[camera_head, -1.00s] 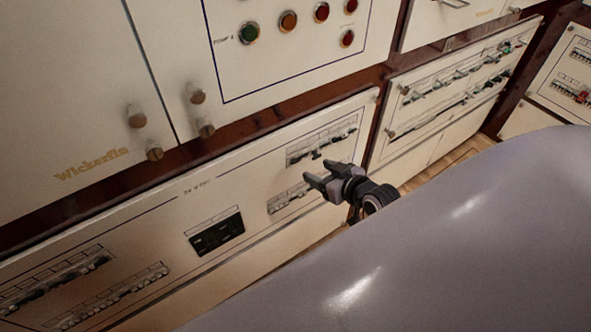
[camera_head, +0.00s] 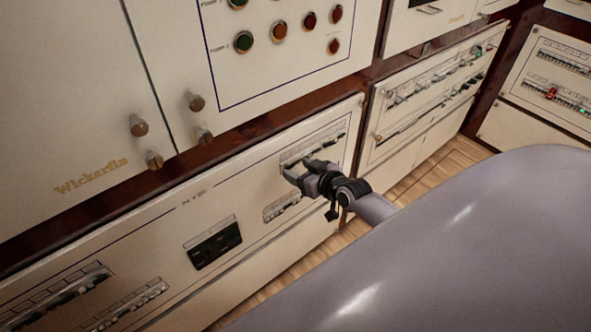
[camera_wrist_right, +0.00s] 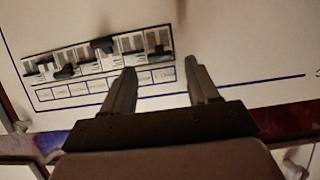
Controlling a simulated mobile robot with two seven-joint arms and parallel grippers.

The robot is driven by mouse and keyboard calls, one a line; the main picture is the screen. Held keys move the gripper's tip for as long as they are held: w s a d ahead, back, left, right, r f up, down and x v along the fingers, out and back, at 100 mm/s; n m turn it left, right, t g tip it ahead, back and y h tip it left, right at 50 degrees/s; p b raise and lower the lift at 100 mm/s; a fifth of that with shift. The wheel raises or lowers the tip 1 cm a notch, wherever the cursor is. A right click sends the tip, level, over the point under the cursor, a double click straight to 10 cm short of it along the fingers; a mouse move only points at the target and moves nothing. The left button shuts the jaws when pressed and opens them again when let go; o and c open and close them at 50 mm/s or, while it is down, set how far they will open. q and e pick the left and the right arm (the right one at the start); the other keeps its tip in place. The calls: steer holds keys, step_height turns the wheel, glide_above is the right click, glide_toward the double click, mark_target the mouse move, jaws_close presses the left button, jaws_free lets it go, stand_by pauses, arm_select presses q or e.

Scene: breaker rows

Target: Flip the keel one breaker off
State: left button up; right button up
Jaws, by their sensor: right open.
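The breaker row (camera_head: 325,141) is at the upper right of the low cream panel, with a second, shorter row (camera_head: 281,207) below it. The labels are too small to read, so I cannot tell which breaker is keel one. My right gripper (camera_head: 294,171) is open and empty at the panel, over the upper row's left part, hiding some levers. In the right wrist view a breaker row (camera_wrist_right: 85,57) runs up the left side, with dark levers at differing positions. The open fingers (camera_wrist_right: 163,76) are at its right end. Contact cannot be told. My left gripper is out of view.
A dark display (camera_head: 213,245) is left of the gripper, with more breaker rows (camera_head: 55,297) at lower left. Round knobs (camera_head: 138,125) and coloured buttons (camera_head: 280,29) are above. Another breaker panel (camera_head: 430,85) stands to the right. Wooden floor (camera_head: 440,170) shows below.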

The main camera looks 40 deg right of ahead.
mark_target(290, 167)
steer(key=shift+x, duration=1.1)
